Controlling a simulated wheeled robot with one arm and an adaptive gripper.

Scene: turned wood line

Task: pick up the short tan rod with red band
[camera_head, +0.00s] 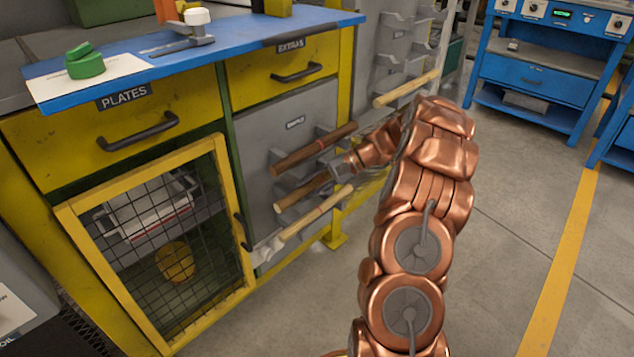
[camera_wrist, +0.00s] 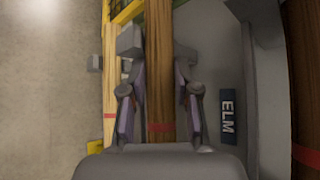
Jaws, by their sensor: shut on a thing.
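My gripper (camera_head: 345,166) reaches in from the right at the grey rack on the cabinet's side. It is shut on the short tan rod (camera_head: 297,196), which lies between a darker rod above and a paler rod below. In the wrist view the fingers (camera_wrist: 159,85) stand on both sides of the tan rod (camera_wrist: 159,50), whose red band (camera_wrist: 161,128) shows close to the palm. In the head view my gripper hides the rod's far end. I cannot tell whether the rod is clear of its holder.
A dark brown rod (camera_head: 310,150) and a pale rod (camera_head: 318,212) flank it closely; both show red bands in the wrist view. Another pale rod (camera_head: 407,88) sits further back. A mesh door (camera_head: 150,240) stands at left. The floor (camera_head: 500,270) at right is clear.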

